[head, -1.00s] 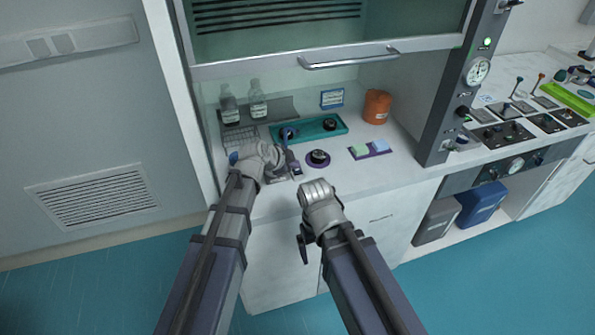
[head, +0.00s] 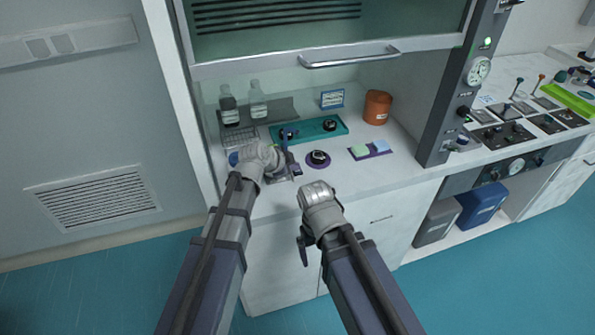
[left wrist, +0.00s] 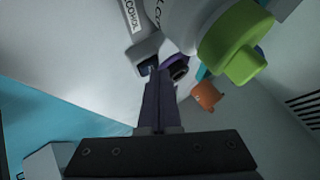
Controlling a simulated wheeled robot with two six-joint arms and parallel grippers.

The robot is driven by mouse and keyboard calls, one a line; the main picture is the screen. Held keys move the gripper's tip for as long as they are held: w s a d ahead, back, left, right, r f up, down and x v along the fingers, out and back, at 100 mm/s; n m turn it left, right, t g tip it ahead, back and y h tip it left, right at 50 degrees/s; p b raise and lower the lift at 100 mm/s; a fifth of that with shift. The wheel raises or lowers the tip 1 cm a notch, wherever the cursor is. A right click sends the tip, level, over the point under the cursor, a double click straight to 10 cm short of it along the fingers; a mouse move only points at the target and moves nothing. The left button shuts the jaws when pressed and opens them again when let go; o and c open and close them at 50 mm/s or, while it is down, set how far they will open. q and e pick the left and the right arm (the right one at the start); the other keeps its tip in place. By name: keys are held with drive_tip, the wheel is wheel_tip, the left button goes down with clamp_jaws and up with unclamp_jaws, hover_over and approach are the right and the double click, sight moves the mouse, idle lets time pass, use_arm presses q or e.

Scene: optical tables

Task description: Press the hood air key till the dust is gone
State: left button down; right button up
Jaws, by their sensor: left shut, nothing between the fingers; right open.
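My left gripper (head: 284,163) is shut and empty, low over the front left of the hood worktop (head: 340,180). In the left wrist view its closed fingers (left wrist: 155,80) point at a small dark grey block (left wrist: 146,50), with the tips at or very near it; I cannot tell if they touch. The same small dark block (head: 297,171) shows beside the gripper in the head view. I cannot tell for certain that this is the air key, and the hand hides part of that spot. No dust can be made out. My right gripper (head: 318,190) is open, in front of the worktop edge.
A round purple holder (head: 318,159) with a black part stands right of my left gripper. A teal tray (head: 335,124), an orange jar (head: 377,107) and two bottles (head: 258,102) stand behind. The raised sash handle (head: 350,59) crosses above.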

idle(0.4)
use_arm(q)
drive_tip(key=shift+r+p, duration=0.75)
drive_tip(key=shift+p, duration=0.1)
wheel_tip(320, 180, up, 5)
drive_tip(key=p, duration=0.5)
idle(0.5)
drive_tip(key=s+a+f+n+g+y, duration=0.1)
drive_tip(key=s+n, duration=0.3)
drive_tip(key=s, duration=0.4)
drive_tip(key=s+a+f+n+g+y, duration=0.2)
drive_tip(key=s+f+n+g+y, duration=0.1)
drive_tip(key=s, duration=0.6)
drive_tip(key=s+a+f+n+g+y, duration=0.2)
drive_tip(key=s+n, duration=0.3)
drive_tip(key=s, duration=0.4)
drive_tip(key=shift+f+g+y, duration=0.25)
drive_tip(key=shift+g+y, duration=0.15)
drive_tip(key=shift+g, duration=0.5)
